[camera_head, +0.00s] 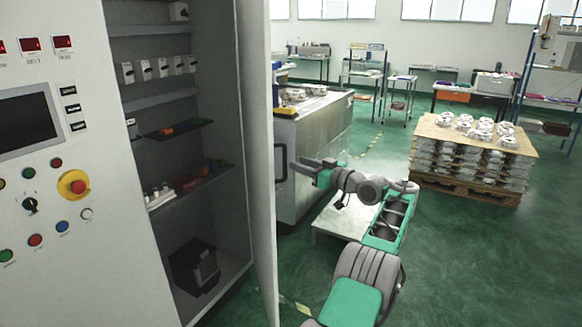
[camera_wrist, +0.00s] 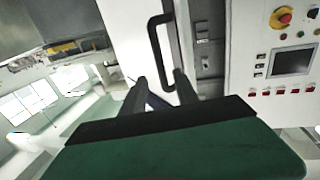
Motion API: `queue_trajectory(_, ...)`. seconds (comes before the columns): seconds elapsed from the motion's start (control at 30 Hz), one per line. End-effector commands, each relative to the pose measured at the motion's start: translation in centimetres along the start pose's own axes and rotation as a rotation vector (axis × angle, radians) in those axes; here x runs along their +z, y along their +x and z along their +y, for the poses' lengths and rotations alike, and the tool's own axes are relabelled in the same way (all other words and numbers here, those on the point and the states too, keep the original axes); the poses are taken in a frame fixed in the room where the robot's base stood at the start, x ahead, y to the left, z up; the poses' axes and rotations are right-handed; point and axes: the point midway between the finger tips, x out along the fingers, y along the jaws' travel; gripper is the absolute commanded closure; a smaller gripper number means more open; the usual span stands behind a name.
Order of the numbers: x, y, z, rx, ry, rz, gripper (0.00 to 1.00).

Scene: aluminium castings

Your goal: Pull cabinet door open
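The grey-white cabinet door (camera_head: 260,120) stands swung open, seen nearly edge-on, with the cabinet interior (camera_head: 175,100) showing to its left. A black bar handle (camera_head: 281,162) is on the door's outer face. The handle also shows in the wrist view (camera_wrist: 155,42), on the pale door (camera_wrist: 125,35). My gripper (camera_head: 303,168) is just right of the handle at about its height, with a small gap seeming to lie between them. In the wrist view the two fingers (camera_wrist: 161,82) are apart, with the handle's near end close to the right finger. Nothing is held.
The cabinet holds shelves with small items (camera_head: 185,128) and a black box (camera_head: 195,268). A control panel (camera_head: 45,150) is at left. A metal-sided machine (camera_head: 315,150) stands behind my arm. A pallet of castings (camera_head: 470,160) is at right. Green floor is open at lower right.

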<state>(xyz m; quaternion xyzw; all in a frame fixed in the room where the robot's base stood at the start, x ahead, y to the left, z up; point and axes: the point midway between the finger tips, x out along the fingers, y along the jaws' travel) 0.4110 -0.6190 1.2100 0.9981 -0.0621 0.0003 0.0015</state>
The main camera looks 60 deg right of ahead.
Motion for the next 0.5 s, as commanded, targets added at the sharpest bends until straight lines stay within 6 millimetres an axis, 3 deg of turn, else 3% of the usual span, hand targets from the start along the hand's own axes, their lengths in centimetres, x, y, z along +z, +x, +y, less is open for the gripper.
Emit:
queue_trajectory(0.27,-0.1,-0.7,-0.1,-0.001,0.001,0.0,0.64)
queue_trajectory(0.37,0.1,-0.7,0.0,0.0,0.004,-0.008,0.7)
queue_trajectory(0.43,1.5,-0.8,0.5,0.014,0.023,-0.055,0.75)
queue_trajectory(0.5,5.1,-1.1,2.1,0.067,0.077,-0.152,0.81)
